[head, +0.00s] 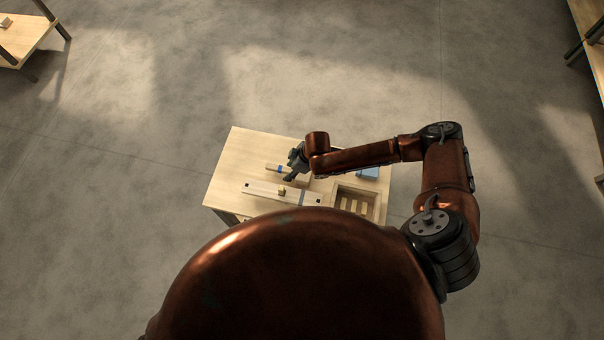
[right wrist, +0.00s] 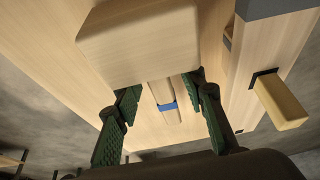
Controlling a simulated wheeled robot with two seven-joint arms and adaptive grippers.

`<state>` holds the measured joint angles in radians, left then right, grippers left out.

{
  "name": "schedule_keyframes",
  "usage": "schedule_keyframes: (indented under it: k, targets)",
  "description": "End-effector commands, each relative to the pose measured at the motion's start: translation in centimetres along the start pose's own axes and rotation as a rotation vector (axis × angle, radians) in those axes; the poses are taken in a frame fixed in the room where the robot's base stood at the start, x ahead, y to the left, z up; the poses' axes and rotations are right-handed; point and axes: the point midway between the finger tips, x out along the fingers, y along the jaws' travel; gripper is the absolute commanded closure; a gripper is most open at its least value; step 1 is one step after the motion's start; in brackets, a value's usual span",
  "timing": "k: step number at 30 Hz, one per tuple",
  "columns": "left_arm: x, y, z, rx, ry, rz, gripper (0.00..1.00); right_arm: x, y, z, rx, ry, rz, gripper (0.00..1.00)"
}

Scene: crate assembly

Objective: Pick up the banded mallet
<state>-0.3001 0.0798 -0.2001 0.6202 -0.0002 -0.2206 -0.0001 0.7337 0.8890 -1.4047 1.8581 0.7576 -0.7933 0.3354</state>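The banded mallet lies on the wooden table; its pale handle with a blue band (head: 280,169) shows left of my right gripper in the head view. In the right wrist view its blocky wooden head (right wrist: 140,42) looms large, with the blue-banded handle (right wrist: 167,107) beyond it. My right gripper (head: 291,176) is low over the table at the mallet. In the right wrist view its green-padded fingers (right wrist: 164,108) are apart, one on each side of the handle, with visible gaps. The gripper partly hides the mallet in the head view. My left gripper is not in view.
A long pale board (head: 262,189) with dark holes and an upright peg (head: 282,190) lies just in front of the mallet. A sectioned wooden tray (head: 378,207) is at the table's right, with a blue item (head: 368,172) behind it. The table's left end (head: 232,165) is clear.

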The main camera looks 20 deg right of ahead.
Motion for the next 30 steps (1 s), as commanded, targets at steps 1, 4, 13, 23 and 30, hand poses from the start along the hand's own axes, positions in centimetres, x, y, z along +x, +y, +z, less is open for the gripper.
schedule_keyframes:
  k: [1,4,13,23,30]
  targets:
    - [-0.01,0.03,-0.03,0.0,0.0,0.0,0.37,-0.04,0.0,0.0,0.0,0.0,0.0,0.62]
    - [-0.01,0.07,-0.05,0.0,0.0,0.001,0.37,-0.05,0.0,0.01,0.001,0.0,0.0,0.66]
    - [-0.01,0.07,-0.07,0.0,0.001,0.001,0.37,-0.07,0.01,0.02,0.001,0.001,0.0,0.87]
    - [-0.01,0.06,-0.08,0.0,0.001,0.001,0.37,-0.08,0.0,0.02,0.001,0.001,0.0,1.0]
    - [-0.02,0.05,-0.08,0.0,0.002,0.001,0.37,-0.16,0.03,-0.08,0.001,0.002,0.0,1.0]
